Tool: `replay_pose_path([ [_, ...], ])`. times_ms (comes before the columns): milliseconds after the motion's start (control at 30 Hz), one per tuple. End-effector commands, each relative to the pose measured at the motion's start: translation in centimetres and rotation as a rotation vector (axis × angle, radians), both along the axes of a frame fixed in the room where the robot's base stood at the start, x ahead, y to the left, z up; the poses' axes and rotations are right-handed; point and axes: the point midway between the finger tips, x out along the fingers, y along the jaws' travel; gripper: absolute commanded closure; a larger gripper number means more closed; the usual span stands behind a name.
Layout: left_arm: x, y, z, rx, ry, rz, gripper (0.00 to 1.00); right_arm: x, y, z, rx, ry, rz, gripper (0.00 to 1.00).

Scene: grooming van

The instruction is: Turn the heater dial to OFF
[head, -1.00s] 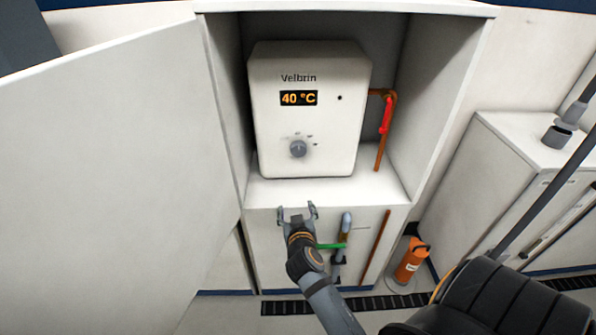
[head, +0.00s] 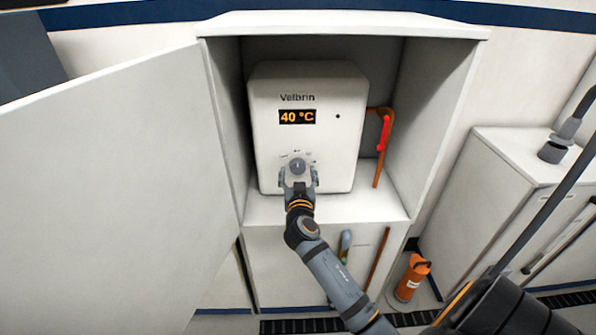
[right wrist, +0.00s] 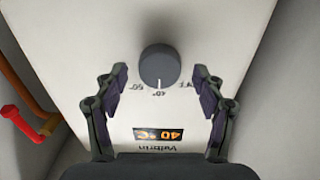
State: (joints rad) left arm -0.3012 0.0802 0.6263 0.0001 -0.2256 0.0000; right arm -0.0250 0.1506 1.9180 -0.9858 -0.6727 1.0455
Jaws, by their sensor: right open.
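The heater (head: 341,145) is a white box in an open cabinet; its display (head: 297,117) reads 40 °C. The grey round heater dial (head: 297,166) sits low on its front. In the right wrist view the heater face is upside down, and the dial (right wrist: 159,67) has a white mark pointing at "40°", with "60°" and a partly hidden "OFF" beside it. My right gripper (head: 298,176) is open, just in front of the dial. In the right wrist view its fingers (right wrist: 160,85) are spread either side of the dial, apart from it. My left gripper is not in view.
The cabinet door (head: 110,190) stands open at the left. A copper pipe with a red valve handle (head: 384,133) runs right of the heater. An orange cylinder (head: 411,277) stands on the floor at the right, near a white cabinet (head: 505,200).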

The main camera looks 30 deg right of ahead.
Motion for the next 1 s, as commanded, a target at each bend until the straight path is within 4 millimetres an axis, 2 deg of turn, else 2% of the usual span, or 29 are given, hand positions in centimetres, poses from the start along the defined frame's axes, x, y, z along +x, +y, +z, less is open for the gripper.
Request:
replay_pose_path([
  [333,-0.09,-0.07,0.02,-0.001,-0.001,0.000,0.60,0.54,-0.37,-0.03,-0.001,0.001,0.000,0.30],
  [733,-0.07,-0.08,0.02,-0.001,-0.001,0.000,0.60,0.52,-0.34,-0.03,-0.001,0.001,0.000,0.84],
  [1000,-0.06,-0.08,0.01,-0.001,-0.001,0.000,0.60,0.51,-0.33,-0.03,-0.026,0.016,0.000,0.85],
])
